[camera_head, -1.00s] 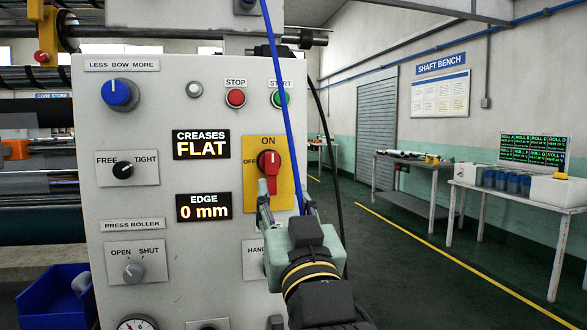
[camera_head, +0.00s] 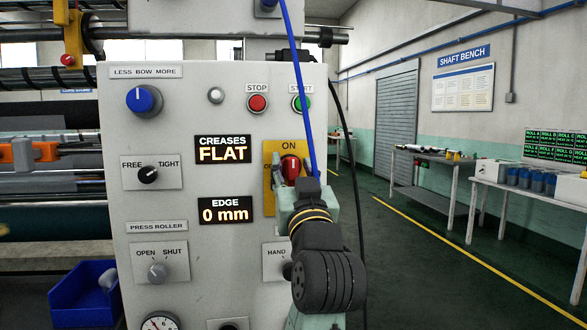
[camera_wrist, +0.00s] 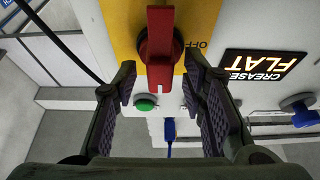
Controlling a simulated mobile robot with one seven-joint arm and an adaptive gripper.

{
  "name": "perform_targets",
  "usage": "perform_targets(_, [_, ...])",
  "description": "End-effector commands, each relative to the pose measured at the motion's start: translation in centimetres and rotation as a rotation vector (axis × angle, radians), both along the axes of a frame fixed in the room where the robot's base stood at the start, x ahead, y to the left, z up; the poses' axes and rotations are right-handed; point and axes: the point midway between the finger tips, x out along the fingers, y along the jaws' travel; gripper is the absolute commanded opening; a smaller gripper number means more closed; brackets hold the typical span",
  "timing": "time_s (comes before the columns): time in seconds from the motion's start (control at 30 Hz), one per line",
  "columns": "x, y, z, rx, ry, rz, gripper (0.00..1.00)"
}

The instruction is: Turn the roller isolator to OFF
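The roller isolator has a red handle (camera_wrist: 158,62) on a yellow plate (camera_wrist: 115,25), upside down in the wrist view. The handle stands upright, in line with the ON mark, with the OFF label (camera_wrist: 201,43) off to one side. In the head view the red knob (camera_head: 291,164) shows only at its top; my gripper (camera_head: 298,188) hides the rest and most of the plate. In the wrist view my gripper (camera_wrist: 160,66) is open, one finger on each side of the handle's end, with gaps showing. Contact is not visible.
The grey panel carries a STOP button (camera_head: 257,103), a START button (camera_head: 301,102) and several knobs, including the FREE/TIGHT knob (camera_head: 148,175). A blue cable (camera_head: 300,90) hangs before the panel. A blue bin (camera_head: 80,295) stands lower left.

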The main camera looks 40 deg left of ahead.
Motion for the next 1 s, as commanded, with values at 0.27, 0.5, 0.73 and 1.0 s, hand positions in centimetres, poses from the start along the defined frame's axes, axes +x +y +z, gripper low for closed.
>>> perform_targets(0.27, [-0.02, -0.02, -0.01, 0.000, 0.000, 0.000, 0.28])
perform_targets(0.5, [0.07, -0.11, -0.02, 0.000, 0.001, -0.002, 0.12])
perform_targets(0.73, [0.17, -0.22, 0.00, 0.001, 0.002, -0.006, 0.00])
perform_targets(1.0, [0.34, -0.37, -0.01, -0.017, -0.020, -0.010, 0.00])
